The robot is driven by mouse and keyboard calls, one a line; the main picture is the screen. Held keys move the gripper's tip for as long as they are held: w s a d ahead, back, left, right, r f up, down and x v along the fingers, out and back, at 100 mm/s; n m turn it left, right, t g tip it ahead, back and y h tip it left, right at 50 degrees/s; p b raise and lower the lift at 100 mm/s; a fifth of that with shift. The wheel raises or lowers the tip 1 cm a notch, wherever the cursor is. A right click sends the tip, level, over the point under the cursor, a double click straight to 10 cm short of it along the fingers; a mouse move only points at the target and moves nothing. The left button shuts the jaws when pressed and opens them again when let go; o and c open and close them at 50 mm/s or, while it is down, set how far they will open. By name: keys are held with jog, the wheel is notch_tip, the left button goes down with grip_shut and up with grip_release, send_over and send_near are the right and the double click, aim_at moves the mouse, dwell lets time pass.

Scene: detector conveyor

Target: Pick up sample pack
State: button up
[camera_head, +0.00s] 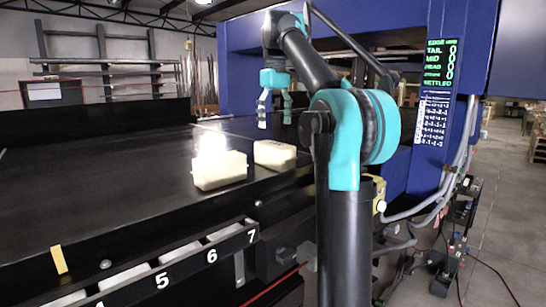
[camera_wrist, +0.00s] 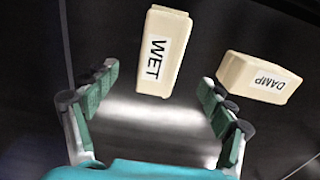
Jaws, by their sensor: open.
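Two cream sample packs lie on the black conveyor belt (camera_head: 110,185). In the head view one pack (camera_head: 220,172) is nearer and the other pack (camera_head: 275,154) lies to its right, farther back. In the wrist view one pack (camera_wrist: 163,50) is labelled WET and the other (camera_wrist: 258,77) is labelled DAMP. My gripper (camera_head: 275,118) is open and empty, above the belt and behind the packs. In the wrist view the WET pack is ahead, roughly between the fingers, and the DAMP pack is beyond the right finger. Neither pack appears touched.
Numbered slots (camera_head: 190,262) along the conveyor's front side hold pale items. A blue machine housing (camera_head: 238,70) stands behind the belt, with a green-lettered display panel (camera_head: 438,62) at right. Grey cables (camera_head: 440,205) hang at the right. The belt's left part is clear.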

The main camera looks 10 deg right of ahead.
aim_at(274, 156)
notch_tip(274, 156, down, 12)
jog(key=shift+w+a+f, duration=0.1)
dwell(0.5)
jog(key=c, duration=1.8)
jog(key=shift+r, duration=0.2)
